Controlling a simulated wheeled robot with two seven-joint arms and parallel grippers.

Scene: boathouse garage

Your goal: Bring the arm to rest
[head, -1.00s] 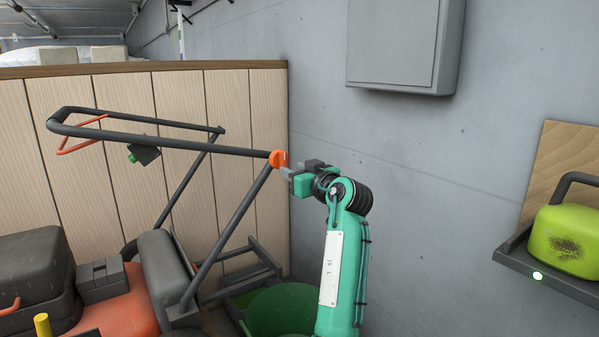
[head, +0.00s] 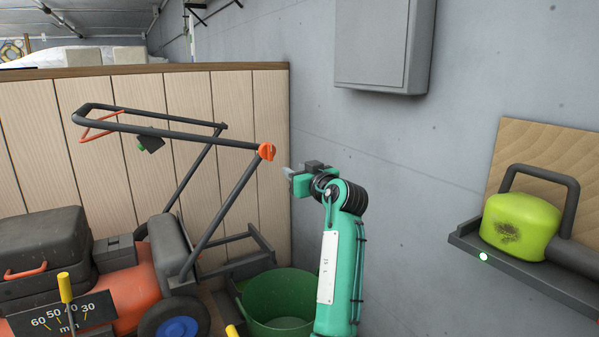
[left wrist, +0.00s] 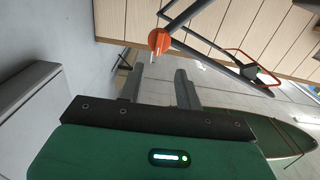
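My left gripper (head: 291,174) is in the middle of the head view, at the end of my green arm. It points left toward the orange knob (head: 266,151) on the lawn mower's dark handle (head: 190,138), with a small gap between them. In the left wrist view the two grey fingers (left wrist: 168,88) stand apart with nothing between them. The orange knob also shows in the left wrist view (left wrist: 160,41), beyond the fingertips. My right gripper is not in view.
An orange mower (head: 125,290) and a green bucket (head: 280,298) stand below. A wooden partition (head: 240,105) is behind the handle. A grey wall box (head: 378,45) hangs above right. A dark shelf (head: 520,270) holding a lime-green object (head: 520,225) is at right.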

